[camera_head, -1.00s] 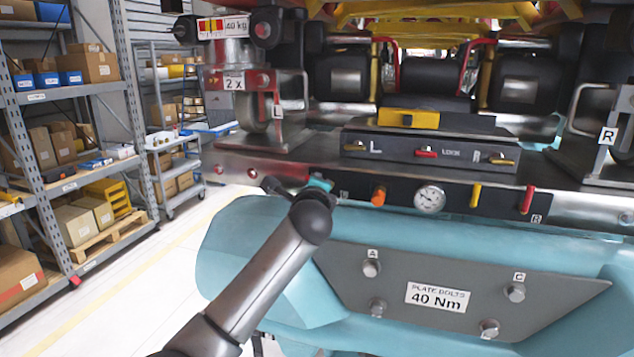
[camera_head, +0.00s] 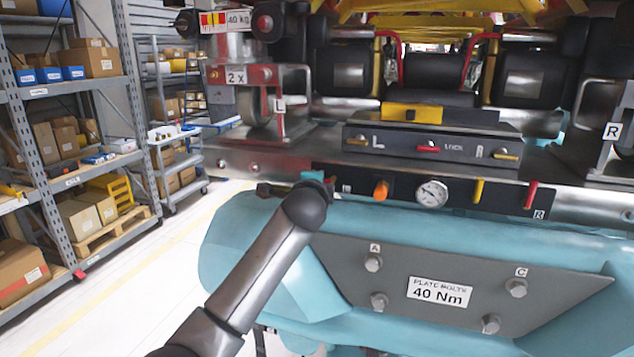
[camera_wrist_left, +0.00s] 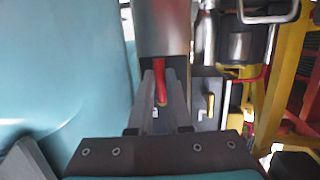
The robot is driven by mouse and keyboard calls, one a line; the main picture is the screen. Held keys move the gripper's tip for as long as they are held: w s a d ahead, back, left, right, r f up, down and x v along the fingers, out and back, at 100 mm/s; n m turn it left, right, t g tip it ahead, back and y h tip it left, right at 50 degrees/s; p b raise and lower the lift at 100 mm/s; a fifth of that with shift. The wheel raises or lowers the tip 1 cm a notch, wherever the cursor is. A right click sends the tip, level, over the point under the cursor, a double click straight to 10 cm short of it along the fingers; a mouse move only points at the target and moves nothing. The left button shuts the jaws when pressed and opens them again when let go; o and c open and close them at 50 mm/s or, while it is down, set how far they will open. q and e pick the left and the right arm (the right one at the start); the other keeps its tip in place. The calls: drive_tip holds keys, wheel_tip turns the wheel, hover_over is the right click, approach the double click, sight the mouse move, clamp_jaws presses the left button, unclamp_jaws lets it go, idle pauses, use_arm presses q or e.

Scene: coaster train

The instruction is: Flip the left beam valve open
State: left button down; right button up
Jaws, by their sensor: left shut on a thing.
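The beam's dark valve panel (camera_head: 455,194) runs along the front of the machine in the head view. My left gripper shows in the head view (camera_head: 316,188) at the panel's left end, where my own wrist hides the valve. In the left wrist view a red valve lever (camera_wrist_left: 160,78) stands between the fingers of my left gripper (camera_wrist_left: 160,108), which is shut on it. The lever lies roughly lengthwise between the fingers; its pivot is hidden. Another red lever (camera_head: 530,194) is at the panel's right end. My right gripper is not in view.
An orange knob (camera_head: 381,190), a pressure gauge (camera_head: 431,193) and a yellow lever (camera_head: 478,190) sit along the panel. A grey bolted plate (camera_head: 340,262) on the teal beam (camera_head: 235,225) lies below. Shelving (camera_head: 92,90) stands left, beyond clear floor.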

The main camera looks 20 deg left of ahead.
use_arm(q)
drive_tip(key=c, duration=0.9)
unclamp_jaws()
drive_tip(key=shift+o, duration=0.2)
drive_tip(key=b+v, duration=0.2)
drive_tip(key=v, duration=1.3)
drive_tip(key=shift+s, duration=0.15)
